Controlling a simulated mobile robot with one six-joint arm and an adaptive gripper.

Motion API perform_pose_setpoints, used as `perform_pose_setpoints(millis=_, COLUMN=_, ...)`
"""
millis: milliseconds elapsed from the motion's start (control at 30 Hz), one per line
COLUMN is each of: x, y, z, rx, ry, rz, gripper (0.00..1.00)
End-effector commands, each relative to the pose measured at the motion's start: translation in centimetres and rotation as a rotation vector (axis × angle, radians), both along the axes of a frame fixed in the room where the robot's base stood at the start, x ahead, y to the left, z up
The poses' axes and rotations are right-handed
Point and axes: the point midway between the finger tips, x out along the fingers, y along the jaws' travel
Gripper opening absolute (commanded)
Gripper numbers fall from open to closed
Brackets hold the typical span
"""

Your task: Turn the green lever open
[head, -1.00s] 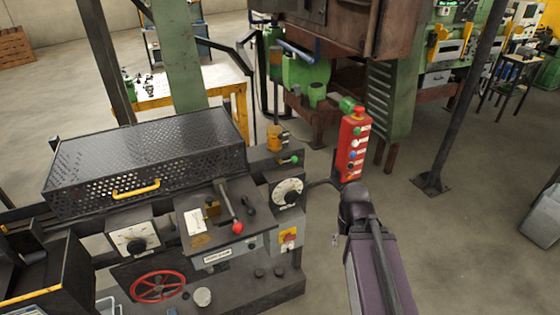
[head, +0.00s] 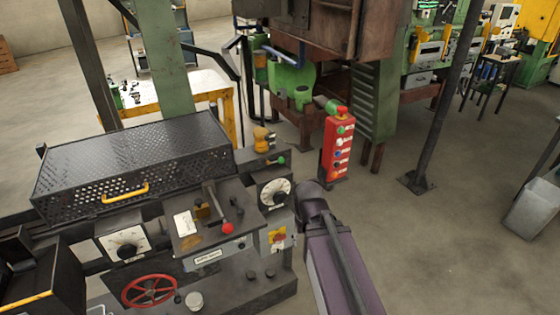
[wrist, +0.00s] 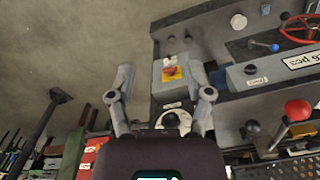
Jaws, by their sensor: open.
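The green lever (head: 279,161) is a short handle with a green knob on top of the grey machine's right end, just behind the white dial (head: 274,193). In the head view, my arm's dark wrist end is right of the dial; my gripper's fingers do not show there. In the wrist view, my gripper (wrist: 160,75) is open, with two grey fingers spread apart and nothing between them. The machine's front panel and the dial (wrist: 172,121) lie beyond the fingers. I cannot make out the green lever in the wrist view; my gripper's body covers the lower middle.
A red-knobbed lever (head: 227,228) stands left of the dial. A perforated black cover (head: 132,165) lies further left. A red button box (head: 337,148) stands just behind my arm. A yellow-plated switch (head: 277,236) is below the dial. Open floor lies to the right.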

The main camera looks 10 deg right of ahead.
Motion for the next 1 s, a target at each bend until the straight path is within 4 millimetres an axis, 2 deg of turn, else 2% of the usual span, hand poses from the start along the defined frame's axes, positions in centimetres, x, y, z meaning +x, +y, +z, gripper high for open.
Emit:
perform_pose_setpoints(millis=167, x=0.9, y=0.5, z=-0.7, rx=0.033, ry=-0.028, rz=0.014, gripper=0.79)
perform_pose_setpoints(millis=367, x=4.3, y=1.9, z=-2.6, rx=0.157, ry=-0.145, rz=0.066, gripper=0.79)
perform_pose_setpoints(millis=533, x=9.1, y=4.4, z=-4.0, rx=0.323, ry=-0.331, rz=0.108, gripper=0.79)
perform_pose_setpoints(millis=733, x=15.5, y=6.5, z=-4.2, rx=0.511, ry=-0.611, rz=0.111, gripper=0.79)
perform_pose_setpoints(millis=867, x=19.4, y=6.7, z=-3.7, rx=0.603, ry=-0.797, rz=0.070, gripper=0.79)
perform_pose_setpoints(millis=1000, x=23.3, y=5.6, z=-3.0, rx=0.674, ry=-0.990, rz=-0.011, gripper=0.79)
